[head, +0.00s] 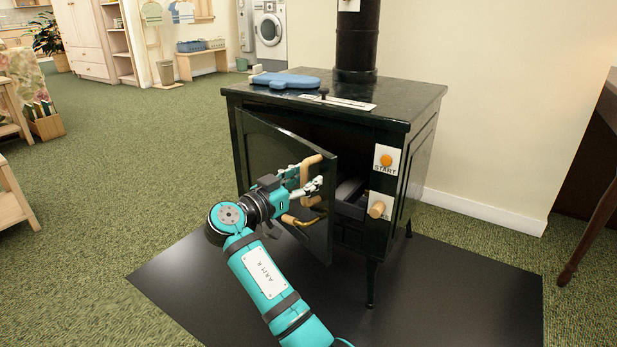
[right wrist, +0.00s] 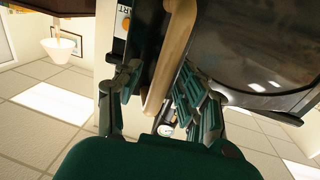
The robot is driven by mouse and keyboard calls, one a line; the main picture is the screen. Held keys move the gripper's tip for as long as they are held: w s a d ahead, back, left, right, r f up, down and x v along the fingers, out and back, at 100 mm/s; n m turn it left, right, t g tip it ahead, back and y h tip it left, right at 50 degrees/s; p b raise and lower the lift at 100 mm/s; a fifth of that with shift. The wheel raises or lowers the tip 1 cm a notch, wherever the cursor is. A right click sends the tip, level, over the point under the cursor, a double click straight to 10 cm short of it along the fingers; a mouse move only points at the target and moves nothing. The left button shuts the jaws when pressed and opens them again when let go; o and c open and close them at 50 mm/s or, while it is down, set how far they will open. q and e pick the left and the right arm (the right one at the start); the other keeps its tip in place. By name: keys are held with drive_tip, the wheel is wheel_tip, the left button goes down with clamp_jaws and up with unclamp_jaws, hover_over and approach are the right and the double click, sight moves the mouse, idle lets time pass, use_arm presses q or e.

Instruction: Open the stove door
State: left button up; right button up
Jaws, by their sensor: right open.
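The black stove (head: 340,92) stands on a dark floor mat. Its door (head: 272,142) is hinged at the left and stands partly open, swung outward, with the dark inside showing at the right. A light wooden handle (head: 308,170) is on the door's free side. My right gripper (head: 314,188) is at the handle, with its fingers open. In the right wrist view the handle (right wrist: 172,62) passes between the spread fingers; I cannot tell whether either finger touches it. My left gripper is not in view.
The stove's right front has a START button (head: 386,160) and a wooden knob (head: 377,209). A blue mitt-like item (head: 285,80) lies on the stove top. The dark mat (head: 450,290) is clear at the right. A wooden table leg (head: 590,225) stands far right.

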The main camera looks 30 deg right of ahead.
clamp_jaws()
idle(0.6)
